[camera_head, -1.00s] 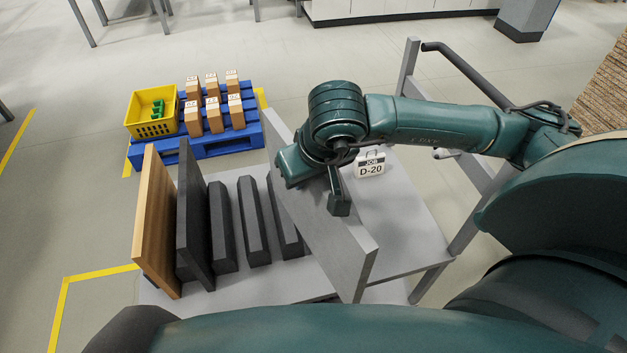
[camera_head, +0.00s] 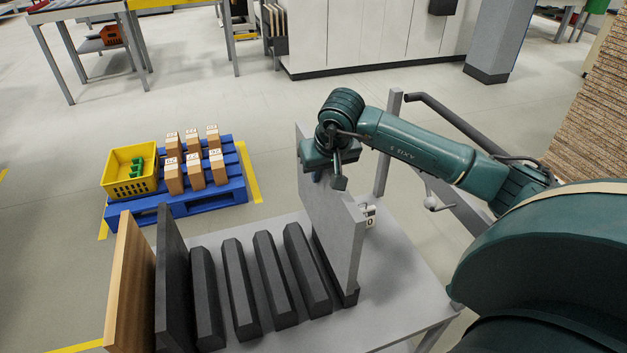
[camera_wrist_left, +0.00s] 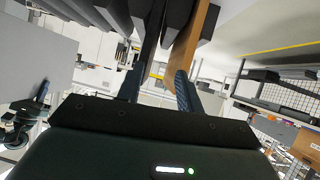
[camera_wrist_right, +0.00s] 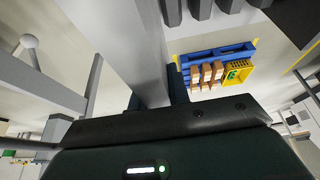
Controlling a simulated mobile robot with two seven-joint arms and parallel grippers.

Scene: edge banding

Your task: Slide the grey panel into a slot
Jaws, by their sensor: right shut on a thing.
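The grey panel (camera_head: 336,225) stands upright at the right end of the row of dark dividers (camera_head: 272,275) in the head view. My right gripper (camera_head: 334,174) is shut on its upper edge, and the panel (camera_wrist_right: 140,45) runs between the fingers (camera_wrist_right: 157,98) in the right wrist view. The panel's lower edge is beside the rightmost dividers; a dark block shows at its near right foot. I cannot tell whether it is seated. My left gripper (camera_wrist_left: 158,92) shows only in its wrist view, open and empty, with a dark panel and a wooden panel beyond its fingers.
A wooden panel (camera_head: 131,283) and a dark panel (camera_head: 172,278) stand at the rack's left end. The grey table (camera_head: 405,300) is clear at right. A blue pallet (camera_head: 180,203) with boxes and a yellow crate (camera_head: 117,182) lies beyond.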

